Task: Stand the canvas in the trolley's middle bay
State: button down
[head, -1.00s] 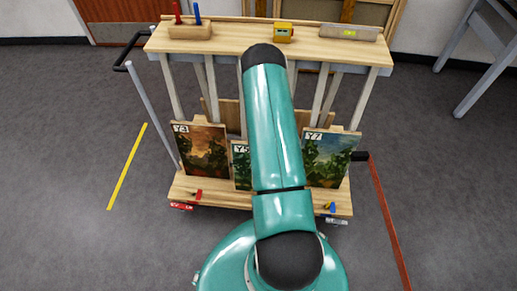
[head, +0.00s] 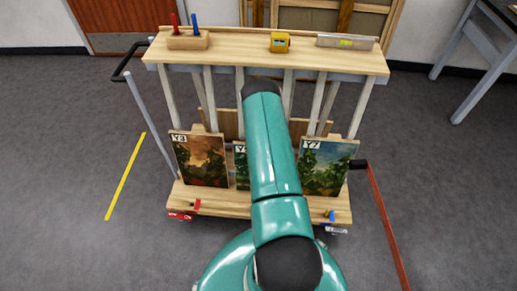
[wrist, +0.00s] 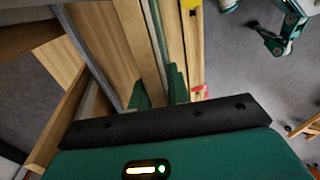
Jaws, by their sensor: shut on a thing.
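The trolley (head: 225,205) stands ahead in the head view, with pale uprights between its bays. A dark green canvas (head: 241,172), its label partly covered, shows in the middle bay between canvas Y3 (head: 201,160) and canvas Y7 (head: 325,168). My arm hides most of it, so I cannot tell if it is fully seated. In the wrist view my gripper (wrist: 159,90) has its green fingers closed on the wooden edge of a canvas (wrist: 143,48), seemingly this middle one. The gripper is hidden in the head view.
The trolley's top shelf (head: 235,57) carries a tool block (head: 188,41), a yellow box (head: 280,42) and a spirit level (head: 348,41). A black handle (head: 122,62) sticks out at left. A table (head: 480,50) stands at right.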

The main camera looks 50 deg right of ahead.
jog(key=shift+w+d+f, duration=0.2)
jog(key=shift+f, duration=0.25)
jog(key=c, duration=1.3)
grip_release()
jog(key=shift+o, duration=0.2)
notch_tip(320, 180, up, 12)
jog(key=w+d, duration=0.1)
jog(key=shift+d, duration=0.15)
